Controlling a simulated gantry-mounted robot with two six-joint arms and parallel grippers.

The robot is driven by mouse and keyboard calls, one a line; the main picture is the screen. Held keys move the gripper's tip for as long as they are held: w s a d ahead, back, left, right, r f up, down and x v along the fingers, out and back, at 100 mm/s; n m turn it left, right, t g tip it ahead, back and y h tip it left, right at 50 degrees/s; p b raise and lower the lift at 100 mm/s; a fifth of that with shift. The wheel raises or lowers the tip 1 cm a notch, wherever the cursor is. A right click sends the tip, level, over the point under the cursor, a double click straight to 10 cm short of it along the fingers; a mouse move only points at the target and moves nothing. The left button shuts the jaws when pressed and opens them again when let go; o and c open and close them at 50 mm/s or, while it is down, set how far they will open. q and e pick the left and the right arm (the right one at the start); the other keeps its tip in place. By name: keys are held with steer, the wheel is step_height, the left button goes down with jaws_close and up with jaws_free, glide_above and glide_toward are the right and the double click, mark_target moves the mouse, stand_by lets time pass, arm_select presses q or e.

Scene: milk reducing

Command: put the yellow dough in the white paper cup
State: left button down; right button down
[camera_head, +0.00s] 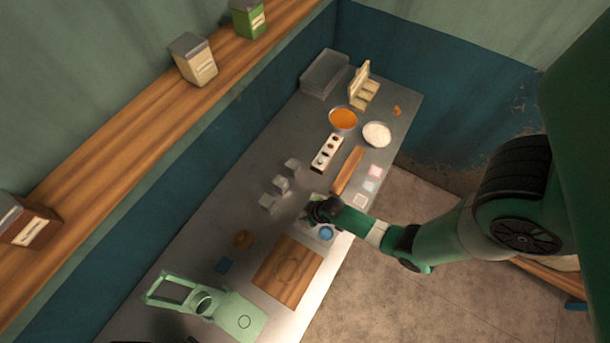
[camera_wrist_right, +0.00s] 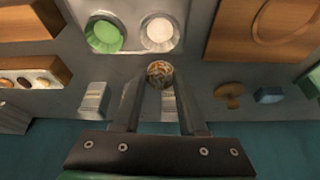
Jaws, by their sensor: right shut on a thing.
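A small round dough ball (camera_wrist_right: 160,74), mottled orange, brown and pale rather than plain yellow, sits between the fingertips of my right gripper (camera_wrist_right: 160,84) in the right wrist view. The gripper is shut on it. The white paper cup (camera_wrist_right: 158,32) is in a pale tray (camera_wrist_right: 132,17), just above the ball in that picture. A green cup (camera_wrist_right: 105,33) stands to its left in the same tray. In the head view my right gripper (camera_head: 320,211) is over the tray area and hides the ball and the white cup. My left gripper is not in view.
A blue round cup (camera_head: 326,232) shows beside my gripper. A wooden board (camera_head: 290,272) and a green press (camera_head: 215,307) lie toward the near end. Several grey blocks (camera_head: 281,184), a rolling pin (camera_head: 347,170) and bowls (camera_head: 377,134) stand farther along the counter.

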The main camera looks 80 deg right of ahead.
steer(key=shift+s+f, duration=0.2)
steer(key=shift+s, duration=0.15)
steer(key=shift+f+b, duration=0.25)
steer(key=shift+b, duration=0.2)
step_height(320, 180, down, 5)
steer(key=b, duration=0.4)
steer(key=shift+r+b, duration=0.1)
steer(key=shift+b, duration=0.2)
steer(key=shift+c, duration=1.9)
jaws_free()
